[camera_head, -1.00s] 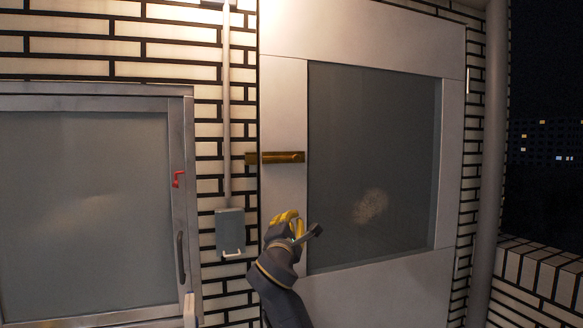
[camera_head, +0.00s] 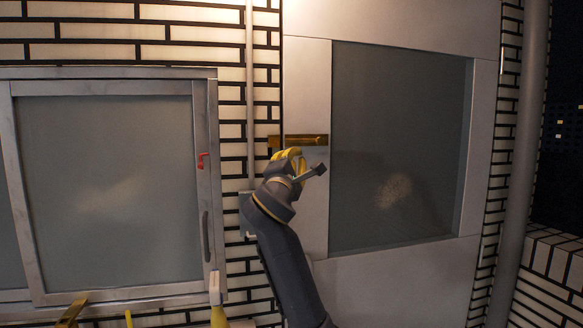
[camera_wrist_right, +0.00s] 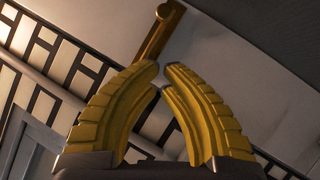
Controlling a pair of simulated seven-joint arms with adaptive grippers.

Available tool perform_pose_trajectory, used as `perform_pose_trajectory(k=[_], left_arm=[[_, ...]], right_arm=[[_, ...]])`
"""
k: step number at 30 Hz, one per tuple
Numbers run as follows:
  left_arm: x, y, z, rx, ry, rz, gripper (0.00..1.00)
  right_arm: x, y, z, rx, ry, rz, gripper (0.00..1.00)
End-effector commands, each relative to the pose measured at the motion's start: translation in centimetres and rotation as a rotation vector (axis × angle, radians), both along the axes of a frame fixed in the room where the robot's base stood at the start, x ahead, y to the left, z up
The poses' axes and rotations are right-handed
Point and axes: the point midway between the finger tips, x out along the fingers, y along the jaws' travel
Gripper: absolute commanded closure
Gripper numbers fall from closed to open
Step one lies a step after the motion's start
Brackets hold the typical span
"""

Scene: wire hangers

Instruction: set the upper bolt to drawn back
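A brass bolt (camera_head: 305,140) lies level on the left stile of the pale door (camera_head: 400,285) in the head view. A darker brass piece (camera_head: 274,141) sits just left of it, across the door's edge on the wall. I cannot tell how far the bar reaches into it. My right gripper (camera_head: 291,158) is just below the bolt, covering part of its underside. In the right wrist view, its yellow fingertips (camera_wrist_right: 161,70) are nearly together with nothing clear between them. The bolt (camera_wrist_right: 165,30) runs behind and beyond them, its round knob near the top. Contact is unclear.
A framed window (camera_head: 115,185) with a red catch (camera_head: 202,160) and dark handle (camera_head: 206,237) stands left. A vertical pipe (camera_head: 250,90) and grey box (camera_head: 245,213) are on the brick wall. Partial yellow shapes (camera_head: 218,317) show at the bottom edge. A tiled parapet (camera_head: 553,270) is right.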

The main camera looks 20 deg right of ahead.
Motion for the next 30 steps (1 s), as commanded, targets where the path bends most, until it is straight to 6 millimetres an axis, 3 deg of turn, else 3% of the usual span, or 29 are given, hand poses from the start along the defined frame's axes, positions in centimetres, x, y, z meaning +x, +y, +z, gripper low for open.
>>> perform_pose_trajectory(k=[5, 15, 30], left_arm=[[0.0, 0.0, 0.0, 0.0, 0.0, 0.0, 0.71], [0.0, 0.0, 0.0, 0.0, 0.0, 0.0, 0.71], [0.0, 0.0, 0.0, 0.0, 0.0, 0.0, 0.71]], right_arm=[[2.2, -1.8, 0.9, -0.001, 0.001, -0.002, 1.0], [2.1, -4.7, 2.3, 0.0, 0.0, 0.0, 1.0], [2.2, -5.1, 2.6, 0.0, 0.0, 0.001, 1.0]])
